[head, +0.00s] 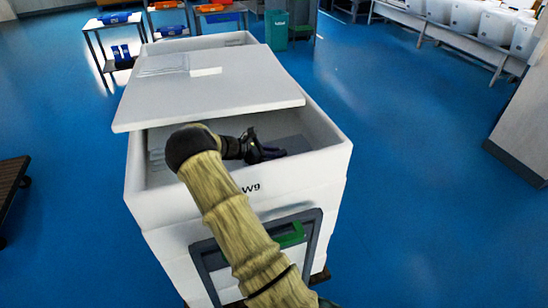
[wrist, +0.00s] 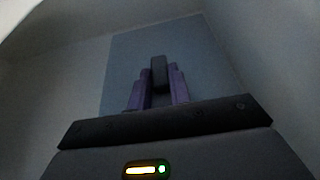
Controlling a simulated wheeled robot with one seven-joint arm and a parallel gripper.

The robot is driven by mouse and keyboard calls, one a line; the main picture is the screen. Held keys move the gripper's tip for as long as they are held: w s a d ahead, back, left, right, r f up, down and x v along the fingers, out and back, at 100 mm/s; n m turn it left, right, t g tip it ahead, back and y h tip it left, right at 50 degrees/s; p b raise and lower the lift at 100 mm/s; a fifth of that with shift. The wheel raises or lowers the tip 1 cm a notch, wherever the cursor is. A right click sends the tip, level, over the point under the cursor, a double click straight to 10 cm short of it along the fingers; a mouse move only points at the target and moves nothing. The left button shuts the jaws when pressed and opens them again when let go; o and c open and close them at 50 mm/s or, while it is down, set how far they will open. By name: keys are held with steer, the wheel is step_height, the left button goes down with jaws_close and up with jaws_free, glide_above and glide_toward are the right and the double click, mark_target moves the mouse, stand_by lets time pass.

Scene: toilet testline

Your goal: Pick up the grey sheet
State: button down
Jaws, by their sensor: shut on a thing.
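The grey sheet (wrist: 208,62) is a flat blue-grey panel inside the white crate, filling the middle of the wrist view. It also shows in part beside my gripper in the head view (head: 294,143). My gripper (wrist: 159,84) reaches into the open front of the crate. Its two purple-grey fingers are shut on a small dark upright piece (wrist: 159,70) that stands out against the sheet and looks like part of it. In the head view, the dark gripper (head: 272,153) is low inside the crate, partly hidden by its own wrist.
The white crate (head: 325,195) has high walls around my gripper. A white lid (head: 230,95) covers its rear part, close above and behind my arm. A dark frame with a green part (head: 290,236) is on its front. Blue floor (head: 420,190) is clear to the right.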

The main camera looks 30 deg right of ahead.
step_height(320, 180, up, 16)
steer(key=b, duration=0.2)
steer(key=shift+r, duration=0.15)
stand_by(0.4)
